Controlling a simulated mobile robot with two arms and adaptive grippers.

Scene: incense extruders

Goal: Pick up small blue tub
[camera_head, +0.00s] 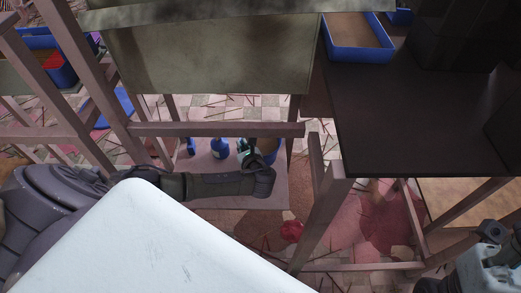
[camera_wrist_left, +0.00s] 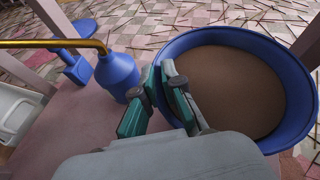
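The small blue tub (camera_wrist_left: 290,82) is round and holds brown powder. It stands on a low pinkish shelf (camera_wrist_left: 85,130) under a bench. In the head view the tub (camera_head: 270,157) is partly hidden by my left arm and gripper. My left gripper (camera_head: 243,149) reaches down at its left side. In the left wrist view the gripper (camera_wrist_left: 160,72) has its fingers on either side of the tub's near-left rim, one inside and one outside. Whether they press on the wall I cannot tell. My right gripper (camera_head: 488,250) is partly in view at the lower right.
Wooden legs and rails surround the shelf. A dark table (camera_head: 400,115) with a blue tray (camera_head: 357,55) is at the right. Sticks litter the tiled floor.

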